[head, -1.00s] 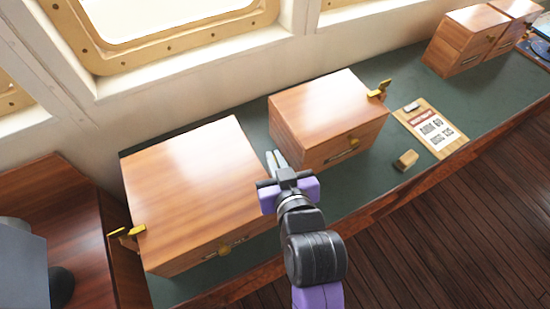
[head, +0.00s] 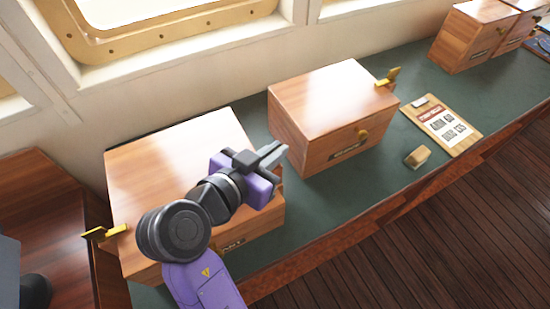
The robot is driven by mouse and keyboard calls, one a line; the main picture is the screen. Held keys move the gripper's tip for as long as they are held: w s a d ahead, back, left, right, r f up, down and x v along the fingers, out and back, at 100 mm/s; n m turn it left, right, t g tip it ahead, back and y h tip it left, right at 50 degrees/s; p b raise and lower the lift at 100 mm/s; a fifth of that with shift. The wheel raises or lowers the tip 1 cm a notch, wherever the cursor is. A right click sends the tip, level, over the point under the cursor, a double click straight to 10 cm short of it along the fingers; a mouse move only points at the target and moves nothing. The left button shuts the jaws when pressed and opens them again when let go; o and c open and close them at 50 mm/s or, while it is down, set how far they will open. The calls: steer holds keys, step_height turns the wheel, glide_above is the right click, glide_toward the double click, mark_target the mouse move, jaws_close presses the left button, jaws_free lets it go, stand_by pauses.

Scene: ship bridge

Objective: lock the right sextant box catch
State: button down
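A large wooden box (head: 165,160) stands at the left of the green bench top, with a brass catch (head: 105,233) sticking out on its left side. I cannot tell which is the sextant box. My gripper (head: 277,156) is over the large box's right front corner, pointing right towards the smaller box. It holds nothing visible. Its fingers lie close together; any gap is unclear. My arm hides the large box's right front.
A clipboard (head: 455,128) and a small wooden block (head: 417,157) lie right of the smaller box. More wooden boxes (head: 470,35) stand at the far right. The green bench top (head: 345,190) is clear in front of the smaller box. A window wall runs behind.

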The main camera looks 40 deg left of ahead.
steer(key=m+g+h+b, duration=0.1)
steer(key=m+h+b, duration=0.3)
steer(key=m+h, duration=0.1)
steer(key=shift+f+h+b, duration=0.2)
steer(key=shift+h+b, duration=0.2)
steer(key=shift+h, duration=0.2)
steer(key=shift+m, duration=0.3)
steer(key=c, duration=1.6)
jaws_free()
steer(key=shift+r, duration=0.1)
steer(key=shift+s+a+r, duration=0.15)
steer(key=shift+s, duration=0.15)
steer(key=shift+b+v, duration=0.45)
steer(key=shift+v, duration=3.1)
steer(key=shift+a, duration=0.1)
